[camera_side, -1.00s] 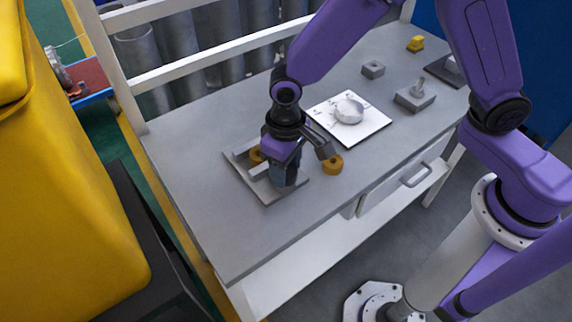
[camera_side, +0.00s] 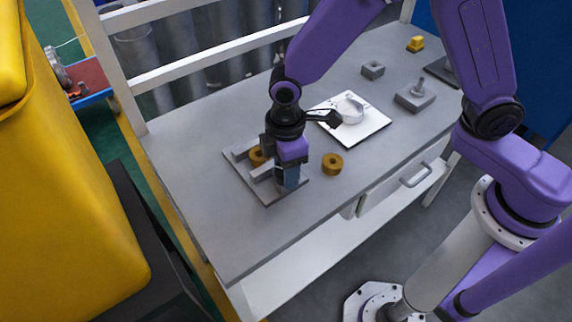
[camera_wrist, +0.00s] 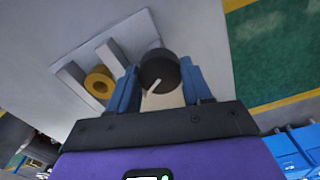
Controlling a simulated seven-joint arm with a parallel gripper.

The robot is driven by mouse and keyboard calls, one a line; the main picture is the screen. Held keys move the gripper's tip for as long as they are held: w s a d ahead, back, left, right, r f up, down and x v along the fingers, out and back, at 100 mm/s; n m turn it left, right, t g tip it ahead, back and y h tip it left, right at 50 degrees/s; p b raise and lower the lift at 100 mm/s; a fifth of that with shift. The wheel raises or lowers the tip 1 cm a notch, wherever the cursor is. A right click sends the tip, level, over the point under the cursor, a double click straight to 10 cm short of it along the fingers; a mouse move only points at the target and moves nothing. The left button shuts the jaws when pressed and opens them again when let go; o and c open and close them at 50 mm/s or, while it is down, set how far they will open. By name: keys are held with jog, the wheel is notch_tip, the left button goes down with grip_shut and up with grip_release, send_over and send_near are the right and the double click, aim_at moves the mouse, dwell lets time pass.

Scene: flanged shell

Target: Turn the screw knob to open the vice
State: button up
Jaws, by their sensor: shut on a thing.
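The vice is a grey plate (camera_side: 240,172) with upright jaw bars, lying on the left part of the bench. A brass ring (camera_side: 257,156) sits between its jaws; it also shows in the wrist view (camera_wrist: 100,82). The dark round screw knob (camera_wrist: 159,70), with a white mark line, is at one end of the vice. My gripper (camera_wrist: 160,85) points down and its blue fingers are shut on the knob, one on each side. In the side view, my gripper (camera_side: 288,182) hides the knob. I cannot tell whether the ring is clamped or loose.
A second brass ring (camera_side: 332,163) lies right of the vice. A white plate (camera_side: 372,127) with a round part is behind it. Grey blocks (camera_side: 373,69) (camera_side: 415,97) and a yellow piece (camera_side: 415,44) lie farther back. The bench's front left is clear.

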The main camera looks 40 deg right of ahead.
jog(key=n, duration=0.4)
jog(key=shift+a+n, duration=0.1)
jog(key=shift+n, duration=1.8)
jog(key=o, duration=1)
jog(key=shift+o, duration=0.2)
notch_tip(320, 180, up, 18)
jog(key=shift+f, duration=0.25)
